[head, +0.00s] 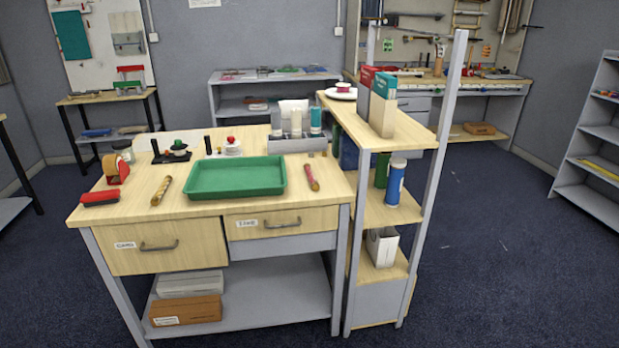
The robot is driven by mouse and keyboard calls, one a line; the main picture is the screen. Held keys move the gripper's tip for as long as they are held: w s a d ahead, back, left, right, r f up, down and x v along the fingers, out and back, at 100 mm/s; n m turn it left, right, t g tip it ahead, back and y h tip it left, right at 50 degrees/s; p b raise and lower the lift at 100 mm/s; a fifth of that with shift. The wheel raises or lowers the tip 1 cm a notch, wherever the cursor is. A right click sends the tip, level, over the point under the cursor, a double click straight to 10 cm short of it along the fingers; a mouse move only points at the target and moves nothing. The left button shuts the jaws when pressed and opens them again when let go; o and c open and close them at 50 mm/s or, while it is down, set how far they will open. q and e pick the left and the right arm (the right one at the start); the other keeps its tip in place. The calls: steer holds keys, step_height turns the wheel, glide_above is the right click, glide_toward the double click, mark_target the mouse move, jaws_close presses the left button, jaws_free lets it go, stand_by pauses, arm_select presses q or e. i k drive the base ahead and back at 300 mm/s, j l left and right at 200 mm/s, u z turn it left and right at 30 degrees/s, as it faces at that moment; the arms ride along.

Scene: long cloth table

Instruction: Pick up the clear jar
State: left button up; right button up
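A small clear jar (123,152) with what looks like a dark lid stands upright at the back left corner of the wooden workbench (135,205). It is small in the picture, so its contents cannot be made out. It stands just behind a red and yellow tape dispenser (116,169), which is close in front of it. Neither of my grippers shows in the head view.
A green tray (236,190) lies mid-bench, between two thin rolled or stick-like items. A red box-like item (100,198) is at the front left corner. A grey holder (297,146) with bottles stands at the back right. A tall shelf (410,135) adjoins the bench's right side. Open floor lies right.

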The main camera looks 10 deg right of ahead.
mark_target(129, 155)
steer(key=i+j, duration=0.2)
steer(key=j, duration=0.15)
steer(key=i+j, duration=0.2)
steer(key=j, duration=0.2)
steer(key=i+j, duration=0.2)
steer(key=j, duration=0.15)
steer(key=i+j+z, duration=0.1)
steer(key=j, duration=0.25)
steer(key=i+j, duration=0.45)
steer(key=j, duration=0.3)
steer(key=i+j, duration=0.2)
steer(key=j, duration=0.2)
steer(key=i+j, duration=0.2)
steer(key=j, duration=0.15)
steer(key=z, duration=0.05)
